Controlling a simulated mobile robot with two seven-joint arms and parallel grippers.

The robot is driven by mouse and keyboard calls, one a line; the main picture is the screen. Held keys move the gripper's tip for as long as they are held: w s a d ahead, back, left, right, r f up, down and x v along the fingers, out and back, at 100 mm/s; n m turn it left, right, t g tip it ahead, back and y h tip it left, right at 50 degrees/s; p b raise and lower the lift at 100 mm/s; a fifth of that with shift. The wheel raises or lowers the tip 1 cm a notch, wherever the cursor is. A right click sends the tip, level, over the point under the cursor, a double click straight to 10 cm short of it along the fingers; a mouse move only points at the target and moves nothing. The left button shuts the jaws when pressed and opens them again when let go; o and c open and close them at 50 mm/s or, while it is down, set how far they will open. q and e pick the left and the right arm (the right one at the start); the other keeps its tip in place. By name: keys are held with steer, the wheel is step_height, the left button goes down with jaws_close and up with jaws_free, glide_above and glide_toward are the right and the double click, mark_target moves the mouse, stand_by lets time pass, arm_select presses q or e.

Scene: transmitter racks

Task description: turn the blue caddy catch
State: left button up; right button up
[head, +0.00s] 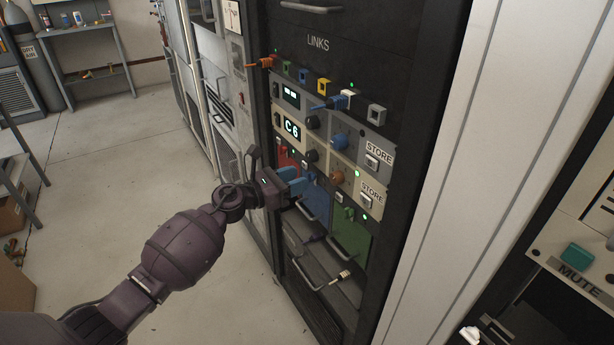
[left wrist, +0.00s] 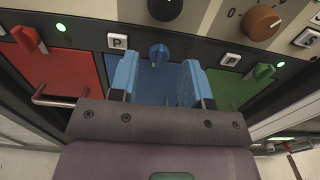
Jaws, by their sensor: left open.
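The blue caddy (left wrist: 157,84) sits in the rack between a red and a green one. Its blue catch (left wrist: 158,53) shows at the caddy's top edge in the left wrist view. My left gripper (head: 296,180) is in front of the rack at caddy height. Its two blue fingers are open with nothing between them. In the left wrist view the catch shows beyond the gap between the fingertips, apart from both. In the head view the blue caddy (head: 316,205) is partly visible, and the fingers cover much of the catch area. My right gripper is not in view.
The red caddy (left wrist: 66,75) with its red catch (left wrist: 25,40) is left, and the green caddy (left wrist: 226,88) with its green catch (left wrist: 264,71) is right. Black and orange (left wrist: 261,22) knobs sit above.

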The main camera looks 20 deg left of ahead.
mark_target(312, 179)
arm_select(q)
steer(key=shift+x, duration=1.8)
steer(key=shift+c, duration=0.2)
steer(key=c, duration=0.7)
steer(key=shift+c, duration=0.2)
